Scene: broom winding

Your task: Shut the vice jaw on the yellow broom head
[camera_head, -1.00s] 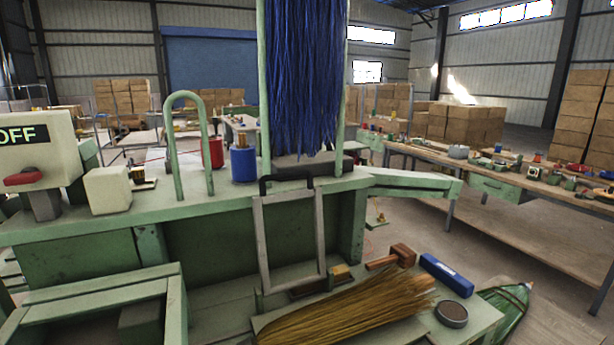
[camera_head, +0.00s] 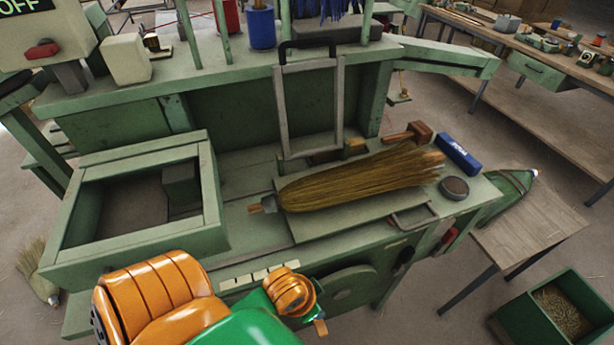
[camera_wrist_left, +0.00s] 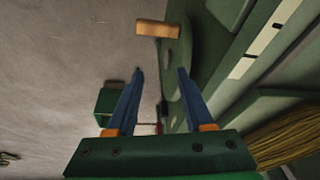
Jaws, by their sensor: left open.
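The yellow broom head (camera_head: 360,178) lies bristles to the right on a pale green plate (camera_head: 310,222) on the bench. Its bristles also show in the left wrist view (camera_wrist_left: 290,135). An upright grey frame with a black handle (camera_head: 282,105) stands behind it, apart from the bristles; I cannot tell for sure that this is the vice jaw. In the wrist view my left gripper (camera_wrist_left: 160,72) is open and empty, below a wooden handle (camera_wrist_left: 158,29) on a green disc.
A green open box (camera_head: 140,205) stands left of the broom head. A mallet (camera_head: 408,134), a blue block (camera_head: 458,154) and a round tin (camera_head: 454,188) lie to its right. A grey pull handle (camera_head: 414,217) is at the plate's front.

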